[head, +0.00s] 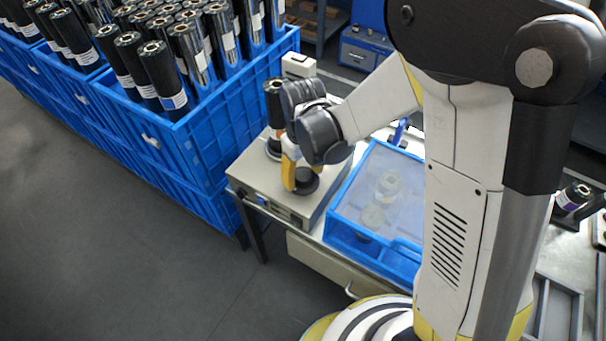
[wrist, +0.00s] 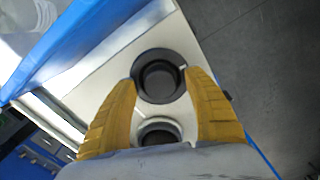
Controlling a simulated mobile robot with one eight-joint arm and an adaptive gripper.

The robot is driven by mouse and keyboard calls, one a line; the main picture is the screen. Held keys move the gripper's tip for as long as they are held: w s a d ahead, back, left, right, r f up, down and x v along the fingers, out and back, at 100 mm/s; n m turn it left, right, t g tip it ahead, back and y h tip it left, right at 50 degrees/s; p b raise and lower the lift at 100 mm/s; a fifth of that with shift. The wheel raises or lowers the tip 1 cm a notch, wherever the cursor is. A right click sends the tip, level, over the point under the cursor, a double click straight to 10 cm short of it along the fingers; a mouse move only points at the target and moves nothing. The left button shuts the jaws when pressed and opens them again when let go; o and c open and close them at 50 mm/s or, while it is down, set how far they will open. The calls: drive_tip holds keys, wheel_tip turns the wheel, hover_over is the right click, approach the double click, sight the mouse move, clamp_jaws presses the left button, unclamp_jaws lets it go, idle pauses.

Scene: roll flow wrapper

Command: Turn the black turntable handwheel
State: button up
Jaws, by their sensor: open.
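The black turntable handwheel (head: 307,184) is a low round disc on top of a beige box unit (head: 252,180). In the wrist view the handwheel (wrist: 160,98) is a dark ring with a recessed grey centre. My gripper (head: 291,180) points down at it, its yellow fingers partly covering it in the head view. In the wrist view my gripper (wrist: 160,77) is open, with one fingertip on each side of the handwheel. I cannot tell whether the fingers touch it. A black roll (head: 272,100) stands upright on a dark round base behind the gripper.
A blue bin with a clear lid (head: 340,236) stands close to the right of the unit. Blue crates (head: 195,150) full of black rolls stand to the left. Open grey floor (head: 110,240) lies in front.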

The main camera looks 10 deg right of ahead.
drive_tip(key=c, duration=1.2)
drive_tip(key=m, duration=0.4)
drive_tip(key=shift+m+b, duration=0.4)
drive_tip(key=m, duration=0.5)
drive_tip(key=o, duration=1.2)
